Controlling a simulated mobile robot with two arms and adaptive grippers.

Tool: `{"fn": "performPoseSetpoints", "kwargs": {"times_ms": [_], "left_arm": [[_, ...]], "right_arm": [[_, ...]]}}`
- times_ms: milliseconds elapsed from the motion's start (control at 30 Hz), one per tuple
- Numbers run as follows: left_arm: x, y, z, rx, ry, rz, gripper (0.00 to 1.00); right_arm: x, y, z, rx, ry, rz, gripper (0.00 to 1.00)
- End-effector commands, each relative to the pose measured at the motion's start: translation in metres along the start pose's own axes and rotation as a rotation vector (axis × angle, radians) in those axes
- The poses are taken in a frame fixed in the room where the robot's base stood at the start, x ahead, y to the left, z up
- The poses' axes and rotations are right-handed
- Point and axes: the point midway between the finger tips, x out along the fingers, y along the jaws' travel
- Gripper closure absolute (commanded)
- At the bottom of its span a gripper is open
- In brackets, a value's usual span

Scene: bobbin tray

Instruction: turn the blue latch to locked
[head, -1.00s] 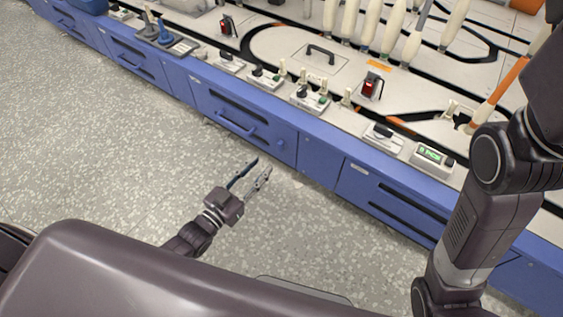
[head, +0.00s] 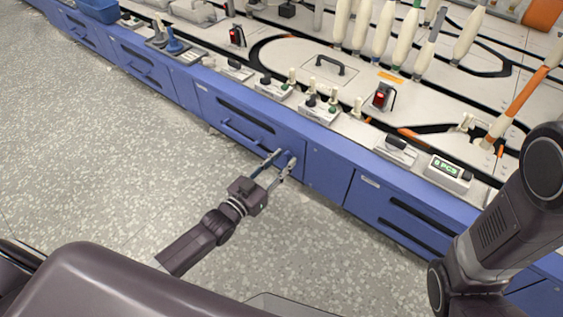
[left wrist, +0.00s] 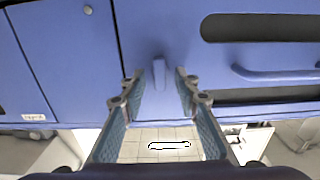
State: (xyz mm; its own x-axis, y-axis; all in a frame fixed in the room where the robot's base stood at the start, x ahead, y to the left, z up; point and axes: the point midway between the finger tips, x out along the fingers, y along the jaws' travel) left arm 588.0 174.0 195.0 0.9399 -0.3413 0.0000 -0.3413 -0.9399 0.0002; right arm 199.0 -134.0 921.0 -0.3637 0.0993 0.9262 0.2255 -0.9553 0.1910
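The blue latch (left wrist: 158,72) is a small upright tab on the blue cabinet front, seen in the left wrist view. My left gripper (left wrist: 158,84) is open, with one fingertip on each side of the latch and a visible gap to each. In the head view my left gripper (head: 283,158) reaches the cabinet front just right of the drawer handle, and its fingers partly hide the latch. I cannot tell how deep the latch sits between the fingers. Only links of my right arm show in the head view; its gripper is out of frame.
A blue drawer handle (head: 241,133) is close beside the latch; it also shows in the left wrist view (left wrist: 275,74). Above is the machine top with switches, bobbins and a green display (head: 446,168). The floor in front is clear.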

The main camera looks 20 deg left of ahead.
Motion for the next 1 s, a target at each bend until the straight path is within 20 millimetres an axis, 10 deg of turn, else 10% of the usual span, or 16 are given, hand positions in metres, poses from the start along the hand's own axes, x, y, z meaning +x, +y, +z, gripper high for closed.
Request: {"fn": "performPoseSetpoints", "kwargs": {"times_ms": [267, 1000], "left_arm": [[0.000, 0.000, 0.000, 0.000, 0.000, 0.000, 1.00], [-0.001, 0.001, -0.002, 0.252, -0.003, -0.001, 1.00]], "right_arm": [[0.000, 0.000, 0.000, 0.000, 0.000, 0.000, 0.64], [-0.008, 0.008, 0.026, 0.008, -0.066, 0.024, 0.64]]}}
